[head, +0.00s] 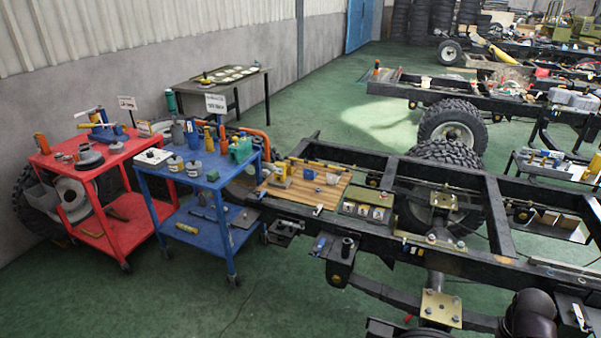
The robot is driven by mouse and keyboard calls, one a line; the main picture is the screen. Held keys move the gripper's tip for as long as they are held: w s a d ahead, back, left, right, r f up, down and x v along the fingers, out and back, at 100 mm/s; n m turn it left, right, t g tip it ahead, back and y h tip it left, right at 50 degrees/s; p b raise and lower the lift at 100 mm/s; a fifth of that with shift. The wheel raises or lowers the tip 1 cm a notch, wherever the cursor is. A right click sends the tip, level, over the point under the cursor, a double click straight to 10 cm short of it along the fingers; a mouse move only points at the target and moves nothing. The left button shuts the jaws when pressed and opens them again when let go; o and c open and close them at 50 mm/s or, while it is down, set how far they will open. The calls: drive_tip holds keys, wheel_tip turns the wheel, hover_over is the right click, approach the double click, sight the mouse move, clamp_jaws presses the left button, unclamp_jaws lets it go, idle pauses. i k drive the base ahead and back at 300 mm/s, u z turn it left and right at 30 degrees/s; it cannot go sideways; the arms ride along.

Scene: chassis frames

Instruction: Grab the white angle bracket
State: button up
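I cannot clearly pick out the white angle bracket; the parts are too small to tell apart at this distance. A small white piece (318,209) lies on the near rail of the black chassis frame (390,235), just below the wooden board. Another narrow pale piece (580,317) stands on dark metal at the lower right. I cannot tell whether either one is an angle bracket. My gripper is not in view.
A blue cart (199,222) and a red cart (84,168), both loaded with tools and parts, stand at the left. A wooden board (318,192) with yellow and blue parts rests on the chassis. Open green floor (140,295) lies at the front left.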

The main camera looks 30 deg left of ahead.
sight(332, 179)
drive_tip(key=u, duration=0.75)
drive_tip(key=i, duration=0.85)
drive_tip(key=u, duration=0.55)
